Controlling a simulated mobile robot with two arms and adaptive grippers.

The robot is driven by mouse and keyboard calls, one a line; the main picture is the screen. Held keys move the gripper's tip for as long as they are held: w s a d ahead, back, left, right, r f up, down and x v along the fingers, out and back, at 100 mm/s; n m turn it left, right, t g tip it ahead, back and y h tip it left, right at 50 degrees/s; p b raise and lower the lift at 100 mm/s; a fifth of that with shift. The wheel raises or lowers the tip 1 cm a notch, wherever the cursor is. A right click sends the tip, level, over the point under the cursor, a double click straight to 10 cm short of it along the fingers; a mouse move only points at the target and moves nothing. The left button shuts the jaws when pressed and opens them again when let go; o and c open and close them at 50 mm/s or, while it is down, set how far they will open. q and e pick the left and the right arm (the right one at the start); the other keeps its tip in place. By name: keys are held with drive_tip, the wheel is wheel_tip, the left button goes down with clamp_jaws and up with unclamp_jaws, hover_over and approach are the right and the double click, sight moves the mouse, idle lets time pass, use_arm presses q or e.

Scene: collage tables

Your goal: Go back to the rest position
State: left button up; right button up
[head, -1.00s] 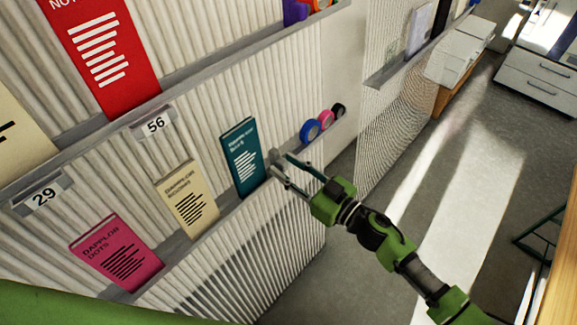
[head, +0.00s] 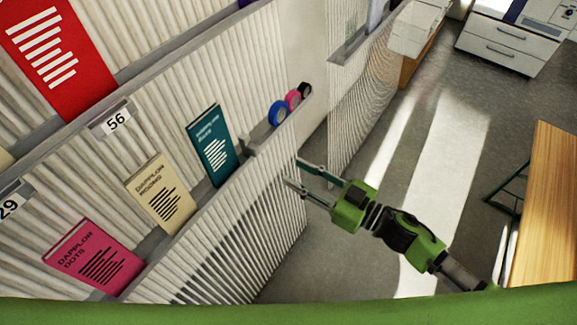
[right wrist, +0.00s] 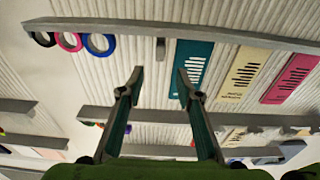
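My right gripper (head: 293,172) is in front of the ribbed wall rack, to the right of the teal booklet (head: 210,148). Its two fingers are apart with nothing between them; the right wrist view also shows the open gripper (right wrist: 160,72). A small grey block (head: 248,146) sits at the lower ledge between the teal booklet and the blue tape roll (head: 278,113). The block also shows in the right wrist view (right wrist: 160,50), beyond the fingertips and apart from them. My left gripper is not in view.
The ledge (head: 200,208) also holds a cream booklet (head: 160,195), a pink booklet (head: 95,258), and pink and black rolls. A red booklet (head: 55,55) stands above. A wooden table (head: 550,210) is at right. Grey floor (head: 350,240) lies open between rack and table.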

drive_tip(key=shift+d, duration=0.1)
idle(0.4)
drive_tip(key=w+d+f+m+t+h, duration=0.1)
drive_tip(key=w+d+f+m+h, duration=0.2)
drive_tip(key=d+f, duration=0.5)
drive_tip(key=d+f+m+t+h, duration=0.15)
drive_tip(key=d+f+h, duration=0.3)
drive_tip(key=f, duration=0.75)
drive_tip(key=s+d+f+m+g+h, duration=0.1)
drive_tip(key=s+d+f+g+h, duration=0.2)
drive_tip(key=f, duration=0.5)
drive_tip(key=s+d+f+m+g+h, duration=0.1)
drive_tip(key=s+d+f+m+h, duration=0.15)
drive_tip(key=s+f, duration=0.45)
drive_tip(key=s+f+g, duration=0.2)
drive_tip(key=s+f, duration=0.3)
drive_tip(key=s, duration=0.5)
drive_tip(key=s+d+f+g+h, duration=0.1)
drive_tip(key=s+f+g, duration=0.2)
drive_tip(key=s+f, duration=0.3)
drive_tip(key=s+f+g, duration=0.3)
drive_tip(key=s+f, duration=0.3)
drive_tip(key=s, duration=1)
drive_tip(key=shift+d+h, duration=0.15)
drive_tip(key=shift+h, duration=0.15)
